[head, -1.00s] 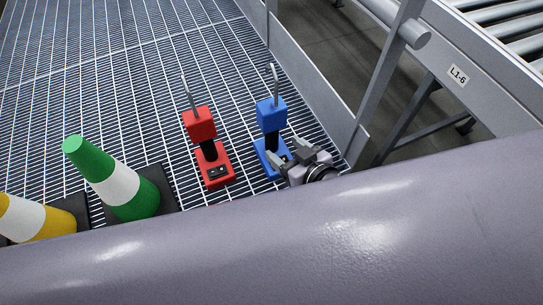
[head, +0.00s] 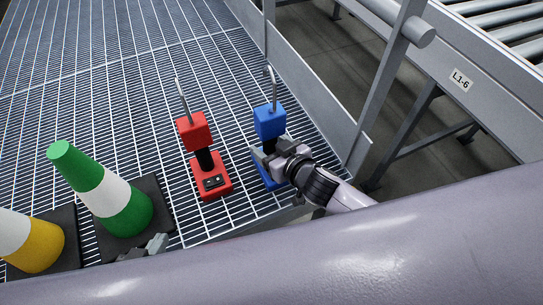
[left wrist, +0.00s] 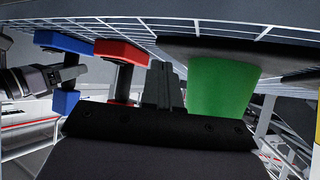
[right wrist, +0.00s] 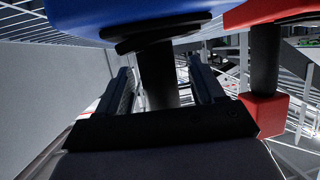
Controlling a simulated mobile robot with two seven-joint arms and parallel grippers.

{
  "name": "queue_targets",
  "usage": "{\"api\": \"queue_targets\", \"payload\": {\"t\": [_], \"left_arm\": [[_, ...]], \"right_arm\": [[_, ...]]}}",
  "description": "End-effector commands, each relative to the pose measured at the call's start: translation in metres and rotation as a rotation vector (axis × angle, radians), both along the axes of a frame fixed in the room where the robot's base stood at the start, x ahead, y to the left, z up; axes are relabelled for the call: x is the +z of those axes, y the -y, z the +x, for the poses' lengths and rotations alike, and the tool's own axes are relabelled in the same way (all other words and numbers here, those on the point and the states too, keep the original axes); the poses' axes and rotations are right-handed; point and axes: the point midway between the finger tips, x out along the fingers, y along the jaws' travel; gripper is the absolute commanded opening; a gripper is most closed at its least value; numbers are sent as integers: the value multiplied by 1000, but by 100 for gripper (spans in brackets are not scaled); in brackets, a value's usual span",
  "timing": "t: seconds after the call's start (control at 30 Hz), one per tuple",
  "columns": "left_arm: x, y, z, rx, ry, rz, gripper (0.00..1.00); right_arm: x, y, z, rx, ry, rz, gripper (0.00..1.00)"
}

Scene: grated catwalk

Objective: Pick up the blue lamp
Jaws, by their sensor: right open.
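The blue lamp (head: 269,121) stands upright on the grating, with a blue base, black stem, blue head and metal hook on top. My right gripper (head: 266,155) is open at its stem, low between head and base. In the right wrist view, which is upside down, the black stem (right wrist: 158,75) stands between the two open fingers (right wrist: 160,92), below the blue base (right wrist: 130,15). I cannot tell whether a finger touches it. My left gripper (head: 144,248) is low by the green cone, partly hidden by my own body. In the left wrist view its fingers (left wrist: 163,86) are together, empty.
A red lamp (head: 196,133) stands just left of the blue one. A green-white cone (head: 108,195) and a yellow-white cone (head: 40,250) stand further left. A metal kick plate (head: 318,88) and conveyor frame (head: 455,62) bound the right side. Grating beyond the lamps is clear.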

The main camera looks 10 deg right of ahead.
Motion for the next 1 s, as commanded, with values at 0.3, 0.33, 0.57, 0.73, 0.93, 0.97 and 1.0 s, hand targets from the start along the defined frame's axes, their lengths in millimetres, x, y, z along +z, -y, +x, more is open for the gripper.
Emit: {"api": "queue_targets", "payload": {"t": [0.3,0.33,0.57,0.73,0.93,0.97,1.0], "left_arm": [[2,0,1,4,4,-3,0],[2,0,1,4,3,-3,0],[-2,-1,-2,7,-7,1,0],[-4,-2,-4,8,-16,2,0],[1,-7,-5,15,-25,5,0],[2,-8,-6,18,-27,7,0],[3,-11,-7,23,-31,9,0]], "right_arm": [[0,0,0,0,0,1,32],[0,0,0,0,0,0,22],[2,-1,1,1,5,2,0],[5,-1,1,1,4,3,0],[27,-1,1,1,7,3,0],[32,-1,1,1,7,4,0],[40,-1,1,2,8,4,0]]}}
